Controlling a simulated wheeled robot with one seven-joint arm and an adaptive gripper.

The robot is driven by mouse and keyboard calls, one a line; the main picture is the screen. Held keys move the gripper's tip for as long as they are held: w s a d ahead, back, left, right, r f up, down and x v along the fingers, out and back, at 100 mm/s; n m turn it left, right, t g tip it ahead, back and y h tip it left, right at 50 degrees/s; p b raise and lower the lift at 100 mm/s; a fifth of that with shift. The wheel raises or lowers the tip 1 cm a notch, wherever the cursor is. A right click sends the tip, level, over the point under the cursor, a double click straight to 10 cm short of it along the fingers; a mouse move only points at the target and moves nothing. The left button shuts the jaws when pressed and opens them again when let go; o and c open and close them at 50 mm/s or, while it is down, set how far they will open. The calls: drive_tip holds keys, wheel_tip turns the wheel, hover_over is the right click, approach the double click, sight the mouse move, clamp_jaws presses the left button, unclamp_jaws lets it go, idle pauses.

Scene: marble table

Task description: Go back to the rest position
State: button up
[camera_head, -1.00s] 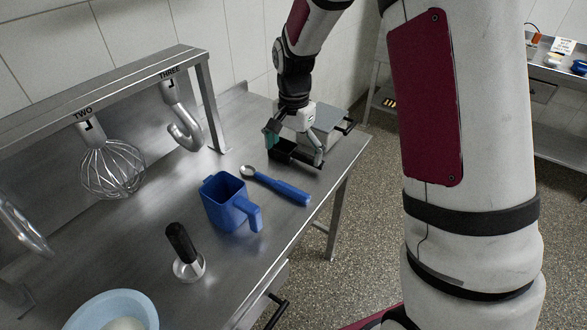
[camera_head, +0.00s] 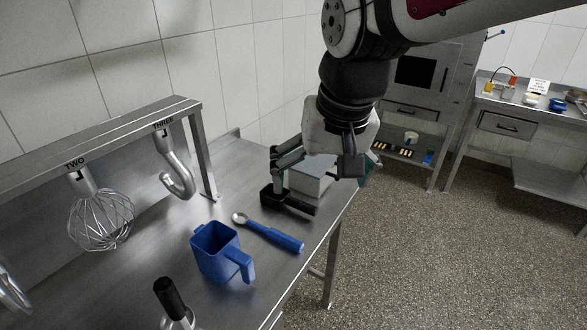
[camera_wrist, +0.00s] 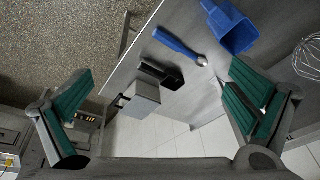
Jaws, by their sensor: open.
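My gripper (camera_wrist: 160,98) is open in the wrist view, with its two green-padded fingers spread wide and nothing between the pads. In the head view my gripper (camera_head: 324,162) hangs above the far end of the steel table (camera_head: 150,262). It partly covers a grey box (camera_head: 311,180) there. The box also shows in the wrist view (camera_wrist: 141,100), below the fingers and apart from them. A black holder (camera_head: 288,203) sits beside the box on the table, and it also shows in the wrist view (camera_wrist: 160,73).
A whisk (camera_head: 100,218) and a hook (camera_head: 178,175) hang from the rack (camera_head: 105,140). Open floor lies right.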

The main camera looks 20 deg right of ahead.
drive_tip(key=s+n+t, duration=0.1)
drive_tip(key=s+n, duration=0.2)
drive_tip(key=s, duration=0.6)
drive_tip(key=shift+r+n+t, duration=0.25)
drive_tip(key=shift+n+t, duration=0.05)
idle(0.4)
